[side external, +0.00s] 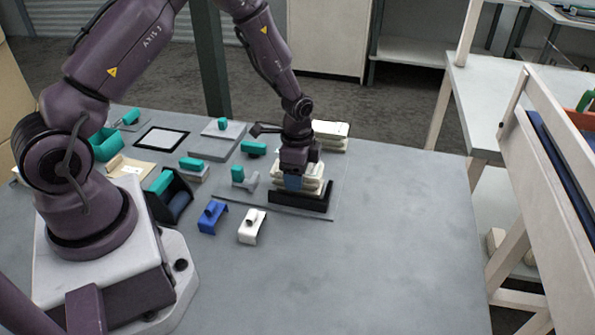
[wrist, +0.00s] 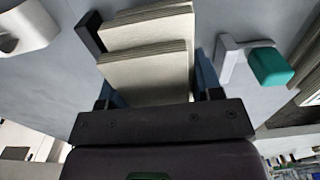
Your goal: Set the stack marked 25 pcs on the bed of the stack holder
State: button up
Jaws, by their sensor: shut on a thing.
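My gripper (side external: 293,184) has its blue fingers closed on the sides of a cream stack of flat pieces (side external: 312,184). In the wrist view that stack (wrist: 147,75) lies between the two fingers (wrist: 160,85). A second layered cream stack (wrist: 150,27) shows just beyond it. The low black stack holder (side external: 300,201) is right at the held stack in the side view, and a dark piece of it (wrist: 90,35) shows in the wrist view. I cannot tell whether the held stack touches the bed. No 25 pcs mark is readable.
Another cream stack (side external: 331,129) lies behind my gripper. A blue bracket (side external: 212,217) and a white bracket (side external: 251,227) stand left of the holder. A grey piece with a teal block (side external: 243,177) is close on the left. The table's right part is clear.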

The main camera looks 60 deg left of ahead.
jog(key=shift+f, duration=0.5)
dwell(0.4)
jog(key=o, duration=1)
jog(key=shift+o, duration=0.9)
jog(key=shift+s+d, duration=0.1)
jog(key=shift+s+d, duration=0.1)
jog(key=shift+c, duration=0.4)
jog(key=shift+r, duration=0.3)
jog(key=shift+c, duration=0.2)
jog(key=shift+r, duration=0.35)
jog(key=shift+o, duration=0.9)
jog(key=shift+r, duration=0.4)
jog(key=shift+w+a+r, duration=0.1)
jog(key=shift+r, duration=1.4)
jog(key=shift+w+a+r, duration=0.1)
jog(key=shift+r, duration=1.4)
